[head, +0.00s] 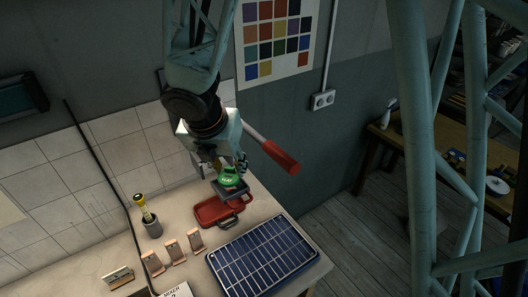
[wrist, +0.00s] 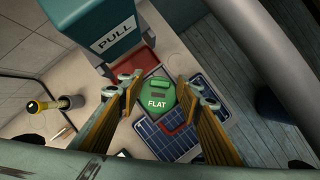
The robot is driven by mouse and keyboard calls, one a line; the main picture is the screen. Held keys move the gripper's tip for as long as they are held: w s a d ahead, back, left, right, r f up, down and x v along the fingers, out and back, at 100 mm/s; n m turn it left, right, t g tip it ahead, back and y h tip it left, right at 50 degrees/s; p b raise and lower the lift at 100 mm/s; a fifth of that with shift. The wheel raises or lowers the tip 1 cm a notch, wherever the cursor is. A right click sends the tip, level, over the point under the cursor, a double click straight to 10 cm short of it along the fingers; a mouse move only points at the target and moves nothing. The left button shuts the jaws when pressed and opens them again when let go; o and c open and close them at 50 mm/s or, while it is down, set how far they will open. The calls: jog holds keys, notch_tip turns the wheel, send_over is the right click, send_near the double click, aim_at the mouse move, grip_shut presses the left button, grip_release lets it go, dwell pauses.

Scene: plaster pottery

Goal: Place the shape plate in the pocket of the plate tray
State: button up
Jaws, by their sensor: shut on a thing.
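A green piece labelled FLAT (head: 229,176), which I take to be the shape plate, is between the fingers of my gripper (head: 230,164). It also shows in the wrist view (wrist: 156,101), label upright, with my gripper (wrist: 161,88) shut on it. A dark square part (head: 236,192) shows just below the green piece; I cannot tell whether it is joined to it. A red tray with a handle (head: 211,213), likely the plate tray, lies on the bench below and left of my gripper. Its pocket is not clearly visible. The held piece partly covers the tray in the wrist view (wrist: 124,76).
A blue gridded panel (head: 262,256) lies on the bench in front of the tray. Several small copper-coloured stands (head: 172,250) and a grey cup with a yellow-handled tool (head: 151,225) stand to the left. A red-handled lever (head: 280,157) juts from the wall beside my gripper.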

aim_at(229, 174)
jog(key=shift+f+b, duration=0.4)
jog(key=shift+f, duration=1)
jog(key=shift+f, duration=0.15)
jog(key=o, duration=0.6)
jog(key=shift+r, duration=0.25)
jog(key=p+v, duration=0.9)
jog(key=v, duration=0.3)
jog(key=shift+a+r, duration=0.1)
jog(key=shift+a, duration=0.05)
